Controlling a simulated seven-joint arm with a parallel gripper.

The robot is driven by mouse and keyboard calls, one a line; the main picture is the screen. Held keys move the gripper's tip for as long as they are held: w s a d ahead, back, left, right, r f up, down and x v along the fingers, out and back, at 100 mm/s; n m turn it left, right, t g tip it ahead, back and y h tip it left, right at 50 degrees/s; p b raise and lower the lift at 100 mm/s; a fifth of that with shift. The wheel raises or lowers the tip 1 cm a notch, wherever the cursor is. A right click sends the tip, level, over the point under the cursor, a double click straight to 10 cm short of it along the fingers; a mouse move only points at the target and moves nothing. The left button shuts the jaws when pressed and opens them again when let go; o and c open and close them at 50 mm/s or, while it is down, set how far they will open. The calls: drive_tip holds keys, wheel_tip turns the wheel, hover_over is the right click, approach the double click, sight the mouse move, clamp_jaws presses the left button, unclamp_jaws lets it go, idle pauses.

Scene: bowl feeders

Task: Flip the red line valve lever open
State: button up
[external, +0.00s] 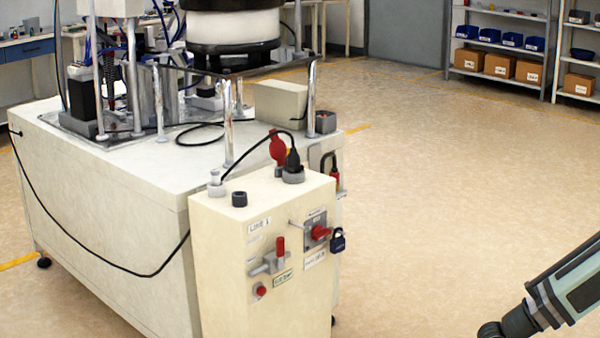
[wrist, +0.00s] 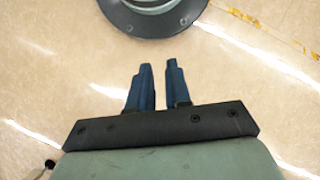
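The red valve lever (external: 280,246) stands upright on a grey valve body (external: 268,265), on the front of the cream cabinet (external: 225,290) in the external view. A label reading "LINE 1" (external: 260,225) is above it and a green tag is below it. My gripper shows in the wrist view (wrist: 159,65), its two dark blue fingers a small gap apart with nothing between them. It is over bare floor. In the external view only part of my arm shows at the lower right, well away from the lever; the fingers are out of frame there.
Right of the lever are a red rotary handle (external: 320,232) and a blue padlock (external: 338,239). A red button (external: 261,291) is below. Plugs and a black cable top the cabinet. The feeder bench (external: 110,205) stands behind. Floor between arm and cabinet is clear.

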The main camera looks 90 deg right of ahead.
drive_tip(key=w+d+r+m+t, duration=0.1)
drive_tip(key=w+d+r, duration=0.2)
drive_tip(key=w+d, duration=0.1)
drive_tip(key=w+d+r+m+t, duration=0.1)
drive_tip(key=w+d+r, duration=0.2)
drive_tip(key=w+d, duration=0.2)
drive_tip(key=w+d+r+t, duration=0.1)
drive_tip(key=w+d+r, duration=0.1)
drive_tip(key=w+d, duration=0.3)
drive_tip(key=shift+w+d+r+m+t, duration=0.1)
drive_tip(key=shift+w+r+m+t, duration=0.1)
drive_tip(key=shift+w, duration=0.3)
drive_tip(key=shift+w+d+r+m+t, duration=0.1)
drive_tip(key=shift+w+r+m, duration=0.1)
drive_tip(key=shift+w, duration=0.25)
clamp_jaws()
drive_tip(key=w+d+r+m+t, duration=0.1)
drive_tip(key=w+d+r+t, duration=0.3)
drive_tip(key=w+d+r, duration=0.7)
drive_tip(key=w+d+r+m+t, duration=0.1)
drive_tip(key=w+d+r+t, duration=0.3)
drive_tip(key=w+d+r, duration=0.7)
drive_tip(key=w+r, duration=0.4)
drive_tip(key=shift+w+r+m+t, duration=0.15)
drive_tip(key=shift+r+m+t, duration=0.15)
drive_tip(key=shift+r, duration=0.05)
